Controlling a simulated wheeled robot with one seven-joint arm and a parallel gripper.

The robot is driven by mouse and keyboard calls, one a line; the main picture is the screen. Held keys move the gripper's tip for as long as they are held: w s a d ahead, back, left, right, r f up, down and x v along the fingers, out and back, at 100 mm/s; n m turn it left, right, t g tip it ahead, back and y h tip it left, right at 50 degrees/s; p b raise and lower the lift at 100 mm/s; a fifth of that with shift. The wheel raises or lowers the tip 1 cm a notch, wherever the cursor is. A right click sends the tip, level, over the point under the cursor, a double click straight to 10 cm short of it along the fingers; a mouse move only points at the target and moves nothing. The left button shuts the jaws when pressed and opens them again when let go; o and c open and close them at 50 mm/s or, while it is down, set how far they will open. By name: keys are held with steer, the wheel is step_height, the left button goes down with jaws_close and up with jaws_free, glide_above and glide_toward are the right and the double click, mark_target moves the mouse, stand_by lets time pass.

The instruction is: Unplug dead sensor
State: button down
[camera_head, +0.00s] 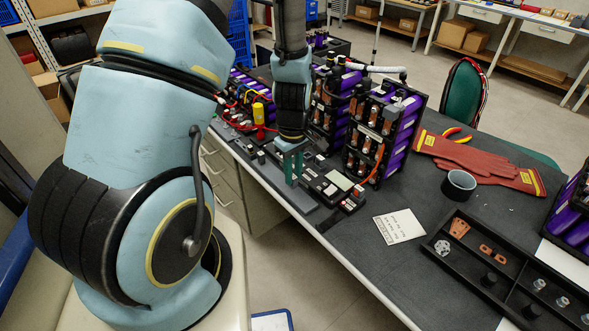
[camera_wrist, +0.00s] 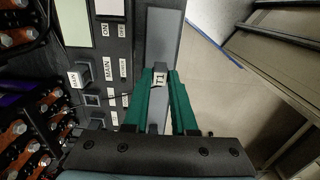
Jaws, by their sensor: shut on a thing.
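My gripper (camera_head: 293,167) points down at the front edge of the dark workbench, over a grey strip (camera_head: 298,196). In the wrist view my gripper (camera_wrist: 160,82) has its green fingers shut on a small grey plug with a white T1 label (camera_wrist: 159,79). The plug's body runs back between the fingers. The grey strip (camera_wrist: 165,30) lies beyond and below it. I cannot tell whether the plug is seated or clear of a socket. Beside the strip is a black control panel (camera_wrist: 105,60) with labelled switches and a pale display (camera_head: 339,180).
Battery modules with purple cells and copper busbars (camera_head: 385,130) stand just behind the panel. Red gloves (camera_head: 480,160), a dark cup (camera_head: 459,186), a white card (camera_head: 399,226) and a black parts tray (camera_head: 515,265) lie to the right. The floor (camera_wrist: 215,85) drops away past the bench edge.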

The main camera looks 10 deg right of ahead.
steer(key=shift+f, duration=0.55)
steer(key=shift+f+b, duration=0.4)
steer(key=shift+f, duration=0.05)
stand_by(0.4)
steer(key=c, duration=0.6)
jaws_free()
steer(key=shift+c, duration=0.2)
step_height(320, 180, up, 6)
steer(key=p, duration=0.5)
